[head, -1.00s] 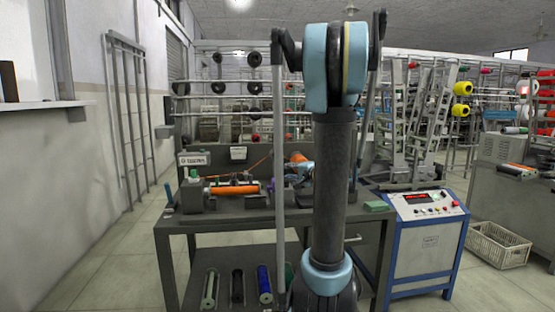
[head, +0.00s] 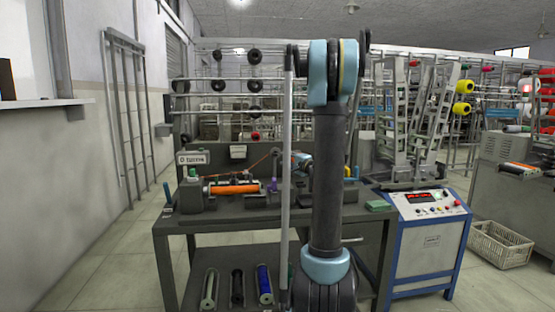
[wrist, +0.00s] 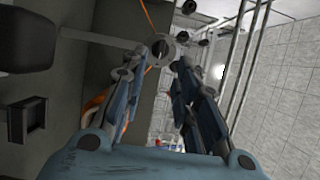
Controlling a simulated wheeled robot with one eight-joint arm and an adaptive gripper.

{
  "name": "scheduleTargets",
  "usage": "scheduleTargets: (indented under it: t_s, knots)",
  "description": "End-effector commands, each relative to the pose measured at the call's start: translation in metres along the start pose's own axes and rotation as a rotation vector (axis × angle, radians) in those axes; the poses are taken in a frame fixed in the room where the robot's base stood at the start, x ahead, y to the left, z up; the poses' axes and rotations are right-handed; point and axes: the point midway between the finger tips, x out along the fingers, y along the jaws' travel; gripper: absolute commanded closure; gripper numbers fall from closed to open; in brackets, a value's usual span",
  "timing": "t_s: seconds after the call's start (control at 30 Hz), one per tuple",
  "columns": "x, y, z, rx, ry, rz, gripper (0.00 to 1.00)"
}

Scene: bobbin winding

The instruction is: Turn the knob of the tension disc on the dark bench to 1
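The dark bench (head: 185,228) stands ahead in the head view, with a winding device carrying an orange bobbin (head: 235,188) on its left part. My gripper (wrist: 170,58) is open in the wrist view, its two blue-grey fingers apart. A round grey part with a dark slot (wrist: 160,47) shows at the fingertips; it may be the tension disc's knob, and I cannot tell whether the fingers touch it. In the head view my gripper (head: 302,162) is small and partly behind my arm, above the bench. No scale or number on a knob is legible.
A thread rack with black spools (head: 254,86) rises behind the bench. Floor is clear at left.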

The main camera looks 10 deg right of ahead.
Motion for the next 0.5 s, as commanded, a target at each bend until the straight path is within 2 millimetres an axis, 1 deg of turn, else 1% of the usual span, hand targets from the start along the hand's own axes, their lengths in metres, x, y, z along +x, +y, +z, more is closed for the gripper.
scheduleTargets:
  t_s: [0.03, 0.3, 0.5]
  knots:
    - [0.01, 0.0, 0.0, 0.0, -0.002, 0.0, 0.72]
    - [0.055, 0.0, 0.001, 0.0, -0.002, 0.0, 0.72]
    - [0.076, 0.0, 0.0, 0.0, -0.001, 0.0, 0.72]
